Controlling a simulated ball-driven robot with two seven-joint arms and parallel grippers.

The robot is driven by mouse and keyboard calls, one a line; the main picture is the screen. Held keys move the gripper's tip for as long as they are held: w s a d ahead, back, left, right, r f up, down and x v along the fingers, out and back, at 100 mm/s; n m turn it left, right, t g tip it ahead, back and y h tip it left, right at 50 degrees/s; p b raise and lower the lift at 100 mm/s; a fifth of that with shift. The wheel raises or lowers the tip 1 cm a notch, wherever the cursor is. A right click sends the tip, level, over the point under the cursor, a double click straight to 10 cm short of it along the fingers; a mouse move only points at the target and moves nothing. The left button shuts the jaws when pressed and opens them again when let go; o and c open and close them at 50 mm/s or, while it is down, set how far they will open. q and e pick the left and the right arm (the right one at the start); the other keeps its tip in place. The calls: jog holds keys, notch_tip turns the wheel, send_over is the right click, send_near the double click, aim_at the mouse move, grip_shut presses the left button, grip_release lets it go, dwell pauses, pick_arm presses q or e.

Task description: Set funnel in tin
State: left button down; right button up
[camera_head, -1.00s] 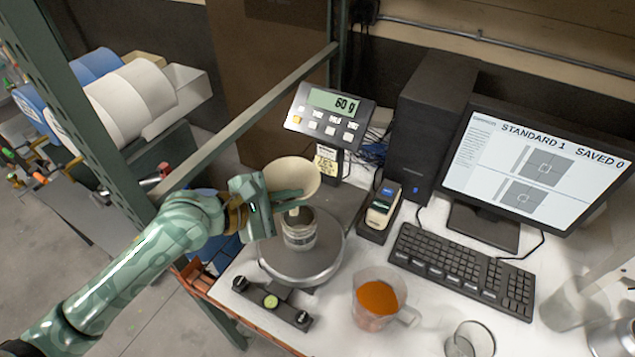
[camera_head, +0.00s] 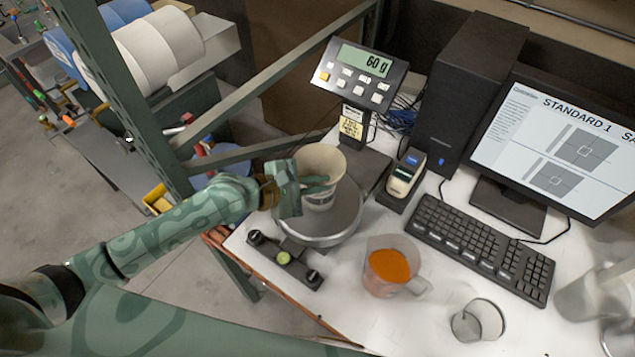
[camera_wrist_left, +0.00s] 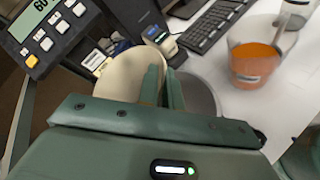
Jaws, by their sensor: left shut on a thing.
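The left wrist view shows the funnel's pale bowl (camera_wrist_left: 122,76) against the fingers (camera_wrist_left: 163,88); the tin is hidden there. My right gripper is not in view.
The scale display (camera_head: 359,74) reads 60 g behind the pan. A clear jug of orange powder (camera_head: 388,268) and an empty glass (camera_head: 480,320) stand front right. The keyboard (camera_head: 484,244), label printer (camera_head: 402,178) and monitor (camera_head: 560,150) are to the right. A green rack post (camera_head: 118,110) stands left.

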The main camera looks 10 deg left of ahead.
pick_arm(q)
jog(key=shift+f, duration=0.45)
jog(key=c, duration=1.6)
grip_release()
jog(key=shift+o, duration=0.2)
jog(key=shift+r, duration=0.2)
jog(key=v, duration=1.2)
jog(key=shift+r, duration=0.35)
